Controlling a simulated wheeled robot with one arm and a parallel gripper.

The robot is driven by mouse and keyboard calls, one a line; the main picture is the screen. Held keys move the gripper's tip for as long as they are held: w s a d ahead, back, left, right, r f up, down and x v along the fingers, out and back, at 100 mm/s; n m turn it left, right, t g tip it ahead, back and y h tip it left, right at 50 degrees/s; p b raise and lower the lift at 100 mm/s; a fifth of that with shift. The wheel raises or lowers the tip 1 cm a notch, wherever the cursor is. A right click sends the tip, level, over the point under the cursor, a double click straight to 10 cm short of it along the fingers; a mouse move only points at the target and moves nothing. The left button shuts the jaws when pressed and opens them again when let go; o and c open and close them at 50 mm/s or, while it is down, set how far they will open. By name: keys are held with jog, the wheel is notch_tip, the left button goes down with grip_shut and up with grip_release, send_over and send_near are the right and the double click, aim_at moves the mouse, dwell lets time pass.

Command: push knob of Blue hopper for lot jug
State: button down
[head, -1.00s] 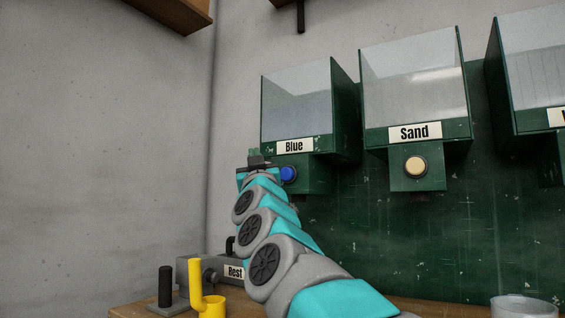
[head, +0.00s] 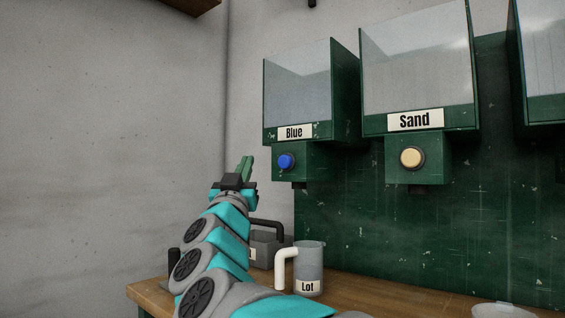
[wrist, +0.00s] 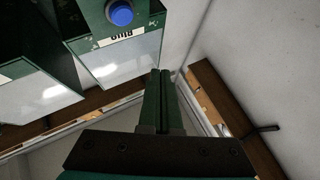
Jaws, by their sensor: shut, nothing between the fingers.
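The Blue hopper (head: 294,98) is a clear-fronted green bin on the wall with a "Blue" label. Its round blue knob (head: 286,161) sits on the green box below the bin. The knob also shows at the top of the wrist view (wrist: 120,13), where the hopper appears upside down. The lot jug (head: 309,270), clear with a white handle and a "Lot" label, stands upright on the bench below the Blue hopper. My gripper (head: 248,160) is shut and empty, left of the knob in the head view and apart from it, fingers pointing up.
The Sand hopper (head: 415,65) with its cream knob (head: 412,158) hangs to the right, and another hopper is partly in view beyond it. A clear vessel (head: 503,311) is at the bench's front right.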

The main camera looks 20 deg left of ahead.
aim_at(285, 162)
jog(key=shift+w, duration=0.1)
jog(key=w+d+b, duration=0.3)
jog(key=w, duration=0.5)
jog(key=shift+d, duration=0.2)
jog(key=shift+w, duration=0.15)
dwell(1.8)
jog(key=shift+w+d, duration=0.15)
jog(key=shift+w, duration=0.1)
